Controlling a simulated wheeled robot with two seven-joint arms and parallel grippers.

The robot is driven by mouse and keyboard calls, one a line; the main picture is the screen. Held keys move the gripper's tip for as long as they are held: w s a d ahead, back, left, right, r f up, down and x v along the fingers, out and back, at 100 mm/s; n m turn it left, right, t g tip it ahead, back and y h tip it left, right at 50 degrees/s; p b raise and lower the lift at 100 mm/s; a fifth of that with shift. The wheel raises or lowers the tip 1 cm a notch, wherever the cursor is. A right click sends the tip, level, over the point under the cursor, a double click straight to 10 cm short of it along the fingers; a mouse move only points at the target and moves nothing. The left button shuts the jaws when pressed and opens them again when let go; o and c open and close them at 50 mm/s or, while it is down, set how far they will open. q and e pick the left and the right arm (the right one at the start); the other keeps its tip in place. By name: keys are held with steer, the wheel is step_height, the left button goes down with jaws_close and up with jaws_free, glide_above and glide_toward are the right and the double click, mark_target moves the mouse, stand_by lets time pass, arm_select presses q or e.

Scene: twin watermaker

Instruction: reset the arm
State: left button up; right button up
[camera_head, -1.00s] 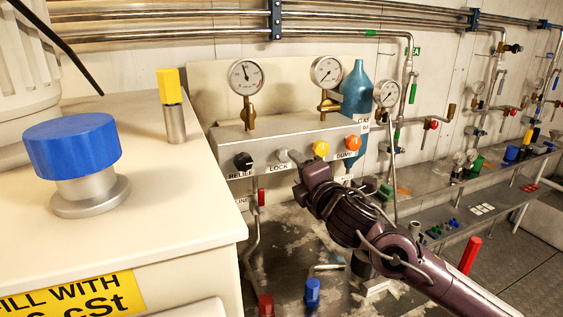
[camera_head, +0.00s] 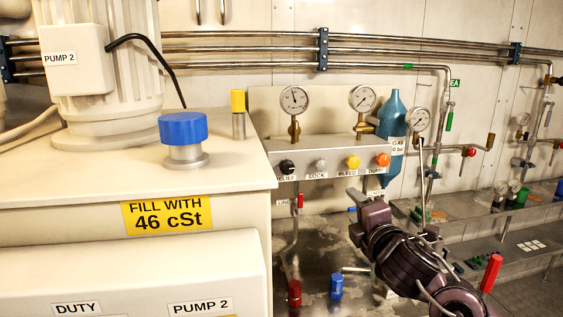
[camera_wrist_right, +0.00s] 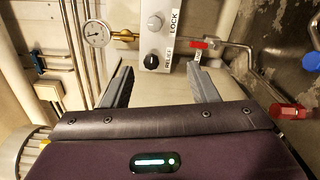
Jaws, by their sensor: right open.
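My right arm comes in from the lower right in the head view, with its gripper (camera_head: 358,200) below the right part of the control panel (camera_head: 338,170). In the right wrist view my right gripper (camera_wrist_right: 160,78) is open and empty, with its two fingers apart. Beyond the fingers, the black RELIEF knob (camera_wrist_right: 152,60) and the grey LOCK knob (camera_wrist_right: 155,22) show on the panel, not between the fingertips in a grip. My left gripper is in neither view.
A cream tank with a blue cap (camera_head: 184,128) and a yellow-topped post (camera_head: 238,115) stands at the left. Gauges (camera_head: 295,100), a teal bottle (camera_head: 391,130) and pipes line the wall. Red (camera_head: 295,292) and blue (camera_head: 336,286) fittings stand below the panel. A shelf (camera_head: 500,225) runs right.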

steer(key=s+a+f+m+g+h, duration=0.1)
steer(key=s+f+m+g, duration=0.2)
steer(key=s+f+m, duration=0.45)
steer(key=s+a+f+m+g+h, duration=0.1)
steer(key=s+f+m+g, duration=0.25)
steer(key=f, duration=0.75)
steer(key=s+d+f+m+g, duration=0.2)
steer(key=s+f+m+g, duration=0.15)
steer(key=s, duration=0.35)
steer(key=s+d+f+m+g+h, duration=0.1)
steer(key=s+d+f+m+g, duration=0.15)
steer(key=s+f, duration=0.35)
steer(key=s+d+f+m+g, duration=0.1)
steer(key=s+f+m+g, duration=0.15)
steer(key=s, duration=0.45)
step_height(320, 180, down, 31)
steer(key=s, duration=0.3)
steer(key=s+d+f, duration=0.1)
steer(key=s+f, duration=0.7)
steer(key=s, duration=0.1)
steer(key=s+d+f+g, duration=0.1)
steer(key=s+d+f, duration=0.1)
steer(key=s+f, duration=0.7)
steer(key=shift+s+d+p, duration=0.3)
steer(key=shift+s, duration=0.1)
steer(key=shift+m, duration=0.25)
